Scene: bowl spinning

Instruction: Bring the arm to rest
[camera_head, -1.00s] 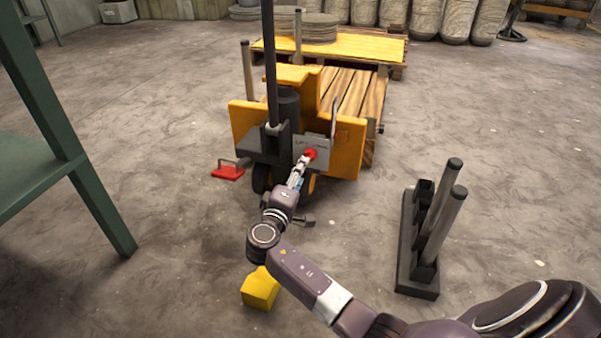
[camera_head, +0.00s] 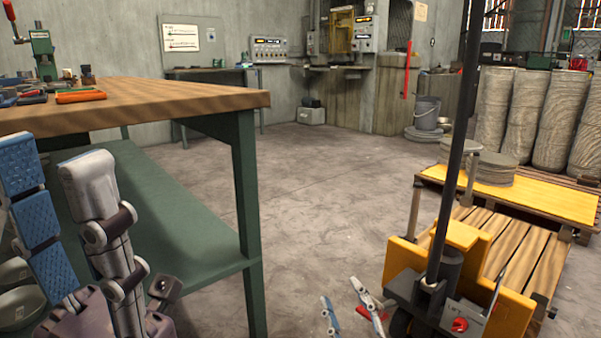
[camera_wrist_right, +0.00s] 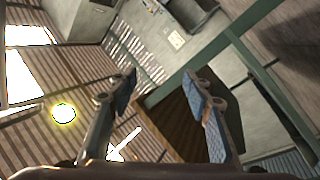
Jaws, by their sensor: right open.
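My left gripper (camera_head: 52,165) stands upright, large and close, at the left of the head view. Its grey finger and blue-padded finger are apart, with nothing seen between them. My right gripper (camera_head: 346,300) shows at the bottom of the head view, left of the yellow cart, fingers spread. The right wrist view shows the same gripper (camera_wrist_right: 160,92) open and empty, facing walls and roof. The right arm's links are below the head view's edge.
A wooden-topped green workbench (camera_head: 180,102) stands close behind my left gripper. The yellow cart (camera_head: 405,262) with a dark post and red knob (camera_head: 459,325) stands at lower right. Grey floor (camera_head: 330,190) between them is open. A wooden pallet (camera_head: 540,195) lies behind the cart.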

